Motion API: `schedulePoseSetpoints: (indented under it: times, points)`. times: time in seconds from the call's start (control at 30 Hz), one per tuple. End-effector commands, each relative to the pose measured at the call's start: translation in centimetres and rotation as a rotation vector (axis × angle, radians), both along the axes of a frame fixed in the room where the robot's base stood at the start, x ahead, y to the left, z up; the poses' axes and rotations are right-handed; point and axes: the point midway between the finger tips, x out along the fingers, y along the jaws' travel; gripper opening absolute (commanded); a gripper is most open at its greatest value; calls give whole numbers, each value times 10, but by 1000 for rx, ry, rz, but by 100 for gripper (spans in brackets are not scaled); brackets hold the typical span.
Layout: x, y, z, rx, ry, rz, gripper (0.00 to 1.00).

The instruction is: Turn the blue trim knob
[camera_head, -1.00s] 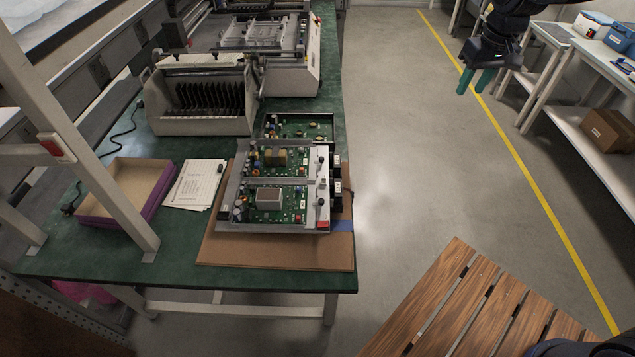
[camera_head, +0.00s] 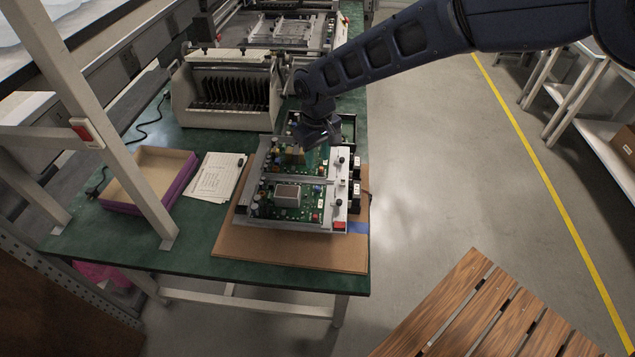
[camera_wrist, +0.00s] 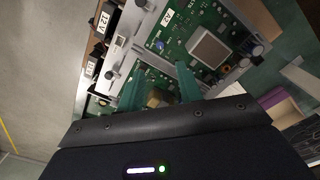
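A small blue knob (camera_wrist: 160,46), likely the trim knob, sits on a green circuit board (camera_wrist: 186,22) near a white label in the wrist view. I cannot pick it out surely in the head view. My gripper (camera_wrist: 159,80) is open, its two teal fingers apart and pointing at the board unit. A tan block-like part (camera_wrist: 156,98) shows between the fingers, with no clear contact. The knob is just beyond the fingertips in the picture. In the head view my gripper (camera_head: 314,154) is over the upper board, which it partly hides.
A metal-framed unit (camera_head: 292,228) with several boards lies on a brown mat (camera_head: 290,254) on the green table (camera_head: 205,258). A silver box (camera_head: 287,195) and black side knobs stand up from it. A slotted rack (camera_head: 225,92), papers (camera_head: 215,178) and a purple-sided tray (camera_head: 150,177) are nearby.

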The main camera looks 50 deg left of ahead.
Motion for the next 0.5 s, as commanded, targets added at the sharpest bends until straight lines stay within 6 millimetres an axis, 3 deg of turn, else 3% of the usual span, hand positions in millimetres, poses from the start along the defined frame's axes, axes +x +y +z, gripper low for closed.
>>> schedulePoseSetpoints:
  times: [0.17, 0.5]
  points:
    - [-1, 0, -16, -4, 0, 1, 36]
    - [-1, 0, -72, -3, 0, 1, 36]
